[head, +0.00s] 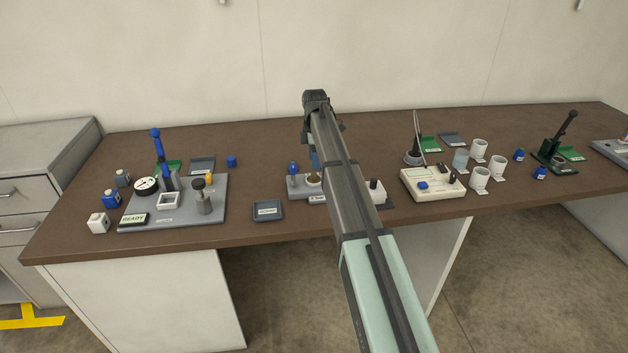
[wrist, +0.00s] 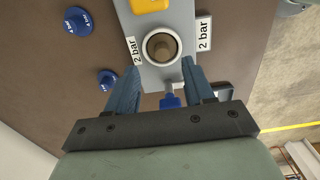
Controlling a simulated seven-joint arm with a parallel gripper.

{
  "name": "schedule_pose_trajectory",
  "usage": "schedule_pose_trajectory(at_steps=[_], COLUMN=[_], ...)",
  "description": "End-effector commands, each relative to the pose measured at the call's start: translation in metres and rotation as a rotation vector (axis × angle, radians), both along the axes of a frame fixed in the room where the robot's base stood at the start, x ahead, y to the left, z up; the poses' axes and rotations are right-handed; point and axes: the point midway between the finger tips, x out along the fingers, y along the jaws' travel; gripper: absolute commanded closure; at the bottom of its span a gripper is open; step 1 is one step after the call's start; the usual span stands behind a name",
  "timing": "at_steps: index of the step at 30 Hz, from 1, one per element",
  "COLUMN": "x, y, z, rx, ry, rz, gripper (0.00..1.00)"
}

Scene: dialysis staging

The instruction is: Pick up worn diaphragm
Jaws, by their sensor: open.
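A round brown piece (wrist: 162,47) sits inside a pale ring on a grey block (wrist: 180,76) in the wrist view, between two "2 bar" labels. It looks like the worn diaphragm, but I cannot be sure. My gripper (wrist: 160,68) is open and empty, its blue fingers spread to either side of the block's near end, with the ring just ahead of the fingertips. In the head view my gripper (head: 314,160) points down over the grey fixture (head: 299,190), largely hidden by my arm.
A blue knob (wrist: 170,101) shows between the fingers. Two blue round pieces (wrist: 77,20) (wrist: 108,78) lie to the left. A dark tray (head: 267,210) stands left of the fixture, a gauge station (head: 150,218) further left, and a cream device (head: 432,185) to the right.

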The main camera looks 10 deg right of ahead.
Motion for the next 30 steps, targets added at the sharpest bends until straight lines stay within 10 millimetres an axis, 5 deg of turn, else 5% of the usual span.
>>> schedule_pose_trajectory(at_steps=[16, 24, 30], x=[-0.003, -0.003, -0.003], y=[0.002, 0.002, 0.002], z=[-0.05, -0.056, -0.056], rx=[0.0, 0.0, 0.0], ry=[0.001, -0.001, 0.0], rz=[-0.001, -0.001, -0.001], gripper=[0.47, 0.47, 0.65])
